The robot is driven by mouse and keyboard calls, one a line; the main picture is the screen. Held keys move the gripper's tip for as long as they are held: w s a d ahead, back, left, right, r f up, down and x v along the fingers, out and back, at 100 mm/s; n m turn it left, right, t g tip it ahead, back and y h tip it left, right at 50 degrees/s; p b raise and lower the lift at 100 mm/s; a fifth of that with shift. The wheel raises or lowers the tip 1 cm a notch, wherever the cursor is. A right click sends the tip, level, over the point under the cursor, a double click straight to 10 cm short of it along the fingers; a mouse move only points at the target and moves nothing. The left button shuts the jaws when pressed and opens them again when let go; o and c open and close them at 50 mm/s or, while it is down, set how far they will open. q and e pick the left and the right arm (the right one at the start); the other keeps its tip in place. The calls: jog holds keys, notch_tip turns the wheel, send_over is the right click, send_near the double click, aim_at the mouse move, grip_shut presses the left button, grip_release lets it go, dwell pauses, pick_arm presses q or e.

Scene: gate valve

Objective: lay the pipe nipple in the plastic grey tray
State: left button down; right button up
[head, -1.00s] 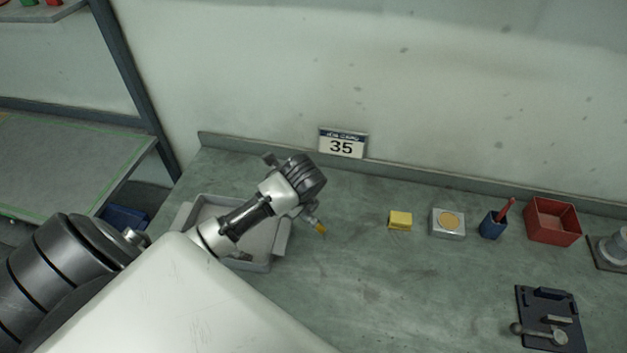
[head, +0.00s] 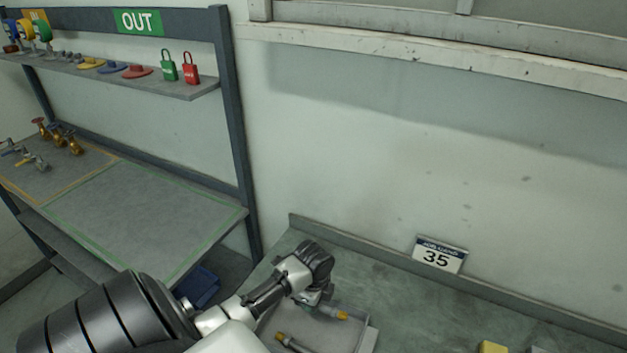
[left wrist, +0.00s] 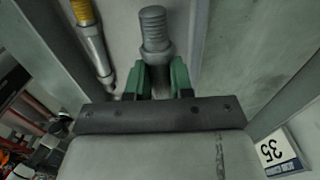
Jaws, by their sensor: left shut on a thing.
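My left gripper (head: 325,303) is over the far part of the plastic grey tray (head: 371,341). In the left wrist view its green fingers (left wrist: 160,80) are shut on the pipe nipple (left wrist: 153,30), a grey metal piece with a threaded end. The tray wall (left wrist: 190,40) runs to the right of the nipple in the left wrist view. My right gripper is not in view.
A similar yellow-ended pipe piece (head: 281,338) lies in the tray, also seen in the left wrist view (left wrist: 92,40). A yellow block (head: 492,347) is to the right. A shelf rack (head: 150,200) stands left.

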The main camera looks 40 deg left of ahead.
aim_at(312, 318)
pick_arm(q)
notch_tip(312, 318, down, 3)
jog(key=shift+a+f, duration=0.1)
jog(key=shift+f, duration=1.05)
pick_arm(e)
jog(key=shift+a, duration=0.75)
pick_arm(q)
jog(key=c, duration=0.9)
grip_release()
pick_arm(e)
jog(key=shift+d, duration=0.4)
pick_arm(q)
notch_tip(312, 318, up, 9)
jog(key=shift+r+b, duration=0.2)
jog(key=shift+b, duration=0.7)
jog(key=shift+r, duration=0.7)
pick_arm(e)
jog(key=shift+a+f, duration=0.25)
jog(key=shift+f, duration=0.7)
